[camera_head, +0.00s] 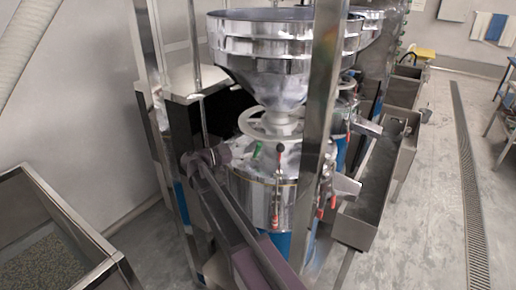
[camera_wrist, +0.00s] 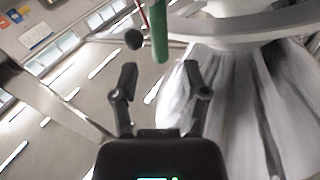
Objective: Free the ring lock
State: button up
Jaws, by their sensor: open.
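The pale metal ring (camera_head: 252,126) sits below the steel hopper on top of the grinder body; it also shows at the top of the wrist view (camera_wrist: 215,32). A green handle (camera_head: 257,148) hangs at the ring's near side. In the wrist view the green handle (camera_wrist: 160,38) stands ahead of my gripper, above the gap between the fingers. My gripper (camera_wrist: 163,88) is open, with nothing between its fingertips, and appears apart from the handle. In the head view my arm reaches up to the grinder's left side, and the fingers are not clear there. Which part is the ring lock I cannot tell for sure.
The steel hopper (camera_head: 268,45) is above the ring. A steel frame post (camera_head: 318,120) stands close on the right. A red-tipped lever (camera_head: 278,165) is on the body's front; a black knob (camera_wrist: 133,40) shows beside the green handle. A steel trough (camera_head: 375,185) stands right.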

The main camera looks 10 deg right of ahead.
aim_at(258, 147)
jog(key=shift+w+d, duration=0.25)
jog(key=shift+d, duration=1.05)
jog(key=shift+w+d, duration=0.2)
jog(key=shift+d, duration=1.05)
grip_shut()
